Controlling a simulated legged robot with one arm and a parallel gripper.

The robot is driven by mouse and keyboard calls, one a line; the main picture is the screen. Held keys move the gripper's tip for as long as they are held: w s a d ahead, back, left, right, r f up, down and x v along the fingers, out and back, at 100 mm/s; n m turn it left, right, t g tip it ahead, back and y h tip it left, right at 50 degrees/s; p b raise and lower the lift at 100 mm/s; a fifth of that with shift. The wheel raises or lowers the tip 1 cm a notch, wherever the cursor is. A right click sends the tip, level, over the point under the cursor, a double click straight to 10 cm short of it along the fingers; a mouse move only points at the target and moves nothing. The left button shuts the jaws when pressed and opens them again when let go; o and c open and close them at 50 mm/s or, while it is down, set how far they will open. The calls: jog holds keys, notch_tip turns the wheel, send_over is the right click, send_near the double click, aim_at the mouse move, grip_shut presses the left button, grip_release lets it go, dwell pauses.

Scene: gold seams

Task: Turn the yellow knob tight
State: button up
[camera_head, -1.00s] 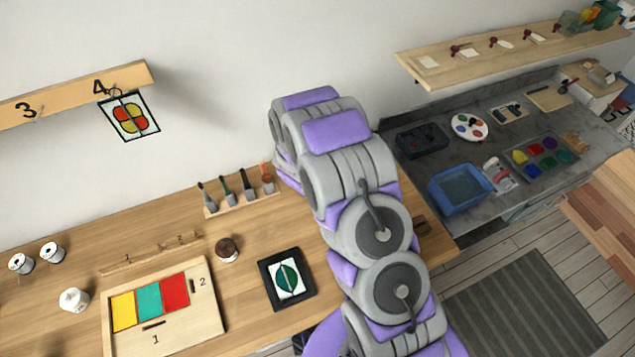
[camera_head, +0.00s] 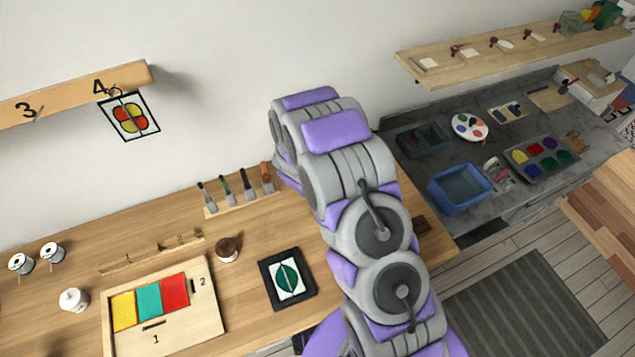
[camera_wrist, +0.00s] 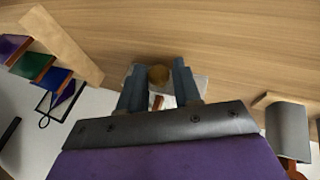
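In the wrist view a round brownish-yellow knob (camera_wrist: 158,76) stands between the two blue-grey fingers of my gripper (camera_wrist: 159,69). One finger is on each side of it, close to it. I cannot tell whether they touch and grip it. Below the knob a pale plate and a reddish-brown piece show between the fingers, partly hidden by the gripper body. In the head view my arm hides the knob and my gripper.
In the wrist view a wooden strip (camera_wrist: 62,45) and coloured pieces lie left, and a grey curved part (camera_wrist: 288,130) right. The head view shows a workbench with a colour panel (camera_head: 210,325), a brush rack (camera_head: 240,204) and a blue bin (camera_head: 460,205).

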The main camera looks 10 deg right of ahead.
jog(key=shift+w+a+r, duration=0.1)
jog(key=shift+s+a+r, duration=0.15)
jog(key=shift+s+r, duration=0.05)
jog(key=shift+r, duration=0.25)
jog(key=p+v, duration=0.5)
jog(key=v, duration=1.1)
jog(key=shift+s+a, duration=0.1)
jog(key=shift+s, duration=0.1)
